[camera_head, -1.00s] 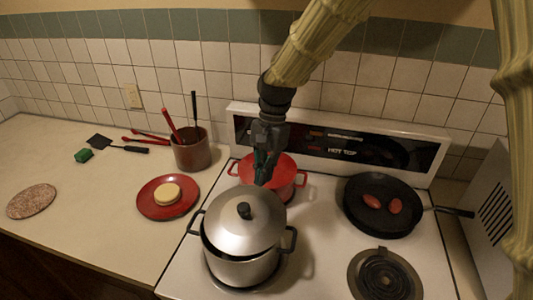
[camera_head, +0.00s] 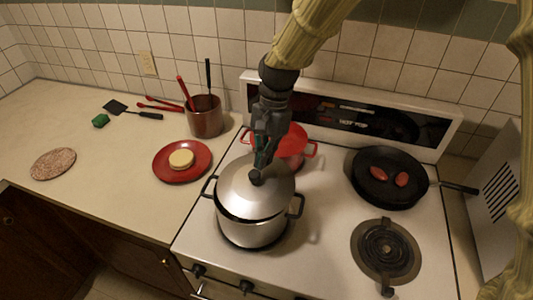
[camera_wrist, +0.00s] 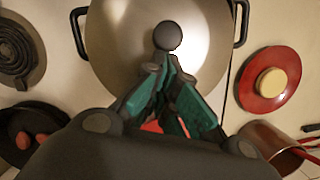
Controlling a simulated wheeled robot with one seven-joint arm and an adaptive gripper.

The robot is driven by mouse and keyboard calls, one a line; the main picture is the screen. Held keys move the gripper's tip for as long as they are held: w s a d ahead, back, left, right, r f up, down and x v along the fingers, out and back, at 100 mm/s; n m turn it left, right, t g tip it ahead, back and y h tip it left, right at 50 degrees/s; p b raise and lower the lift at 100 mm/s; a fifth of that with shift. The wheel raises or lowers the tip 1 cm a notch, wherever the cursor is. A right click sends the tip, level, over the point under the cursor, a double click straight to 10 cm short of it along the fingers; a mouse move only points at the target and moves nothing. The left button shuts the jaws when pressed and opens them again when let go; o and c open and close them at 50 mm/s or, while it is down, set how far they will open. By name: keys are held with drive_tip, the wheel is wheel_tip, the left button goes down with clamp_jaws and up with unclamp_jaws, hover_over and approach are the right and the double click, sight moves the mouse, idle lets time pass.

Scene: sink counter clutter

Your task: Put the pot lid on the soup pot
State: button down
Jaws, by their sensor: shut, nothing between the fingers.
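The silver pot lid (camera_head: 240,188) with its dark knob (camera_head: 256,178) rests on top of the large silver soup pot (camera_head: 250,233) on the front left of the stove. A dark gap shows under the lid's front left edge, so it looks offset or slightly tilted, not flush. My gripper (camera_head: 259,165) is shut and empty, with its fingertips right by the knob, on its back side. In the wrist view the closed fingertips (camera_wrist: 168,62) point at the knob (camera_wrist: 168,36); I cannot tell whether they touch it.
A red pot (camera_head: 294,150) stands behind the soup pot, partly hidden by my gripper. A black pan (camera_head: 385,190) with red items is at the back right. The front right burner (camera_head: 385,250) is bare. A red plate (camera_head: 165,172) and a utensil crock (camera_head: 205,118) stand on the left counter.

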drive_tip(key=shift+s+a+r, duration=0.15)
drive_tip(key=shift+s+a, duration=0.25)
drive_tip(key=shift+s, duration=0.25)
drive_tip(key=shift+w+d, duration=0.15)
